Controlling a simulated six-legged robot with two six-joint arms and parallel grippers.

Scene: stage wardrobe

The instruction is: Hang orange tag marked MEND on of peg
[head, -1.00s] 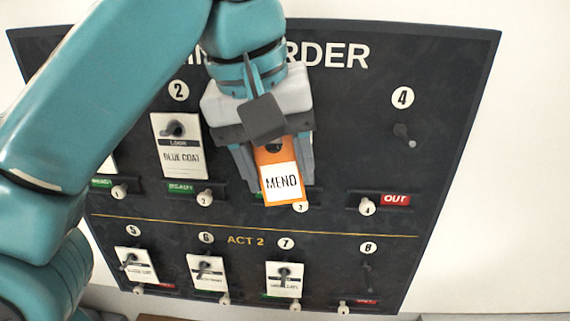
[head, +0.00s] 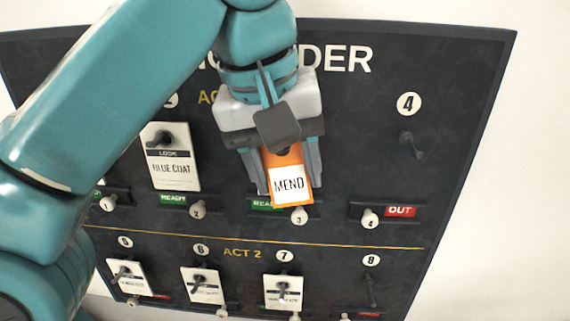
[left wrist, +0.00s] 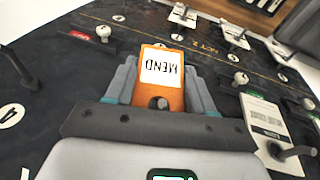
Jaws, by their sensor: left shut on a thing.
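The orange tag marked MEND (head: 290,187) is held between the fingers of my left gripper (head: 290,178). Its white label faces out, and its top is between the fingers. In the left wrist view the tag (left wrist: 160,70) shows upside down between the fingers, with a dark hole near the gripper. The tag is in front of the third place in the upper row of the dark board (head: 340,120). The gripper and tag hide whatever peg or card is there. Peg 4 (head: 411,142) is bare, to the right. My right gripper is not in view.
A BLUE COAT card (head: 173,170) hangs on peg 2, left of my gripper. Below are small knobs and READY or OUT labels. The lower row has cards on pegs 5, 6 and 7 (head: 283,291); peg 8 (head: 370,290) is bare.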

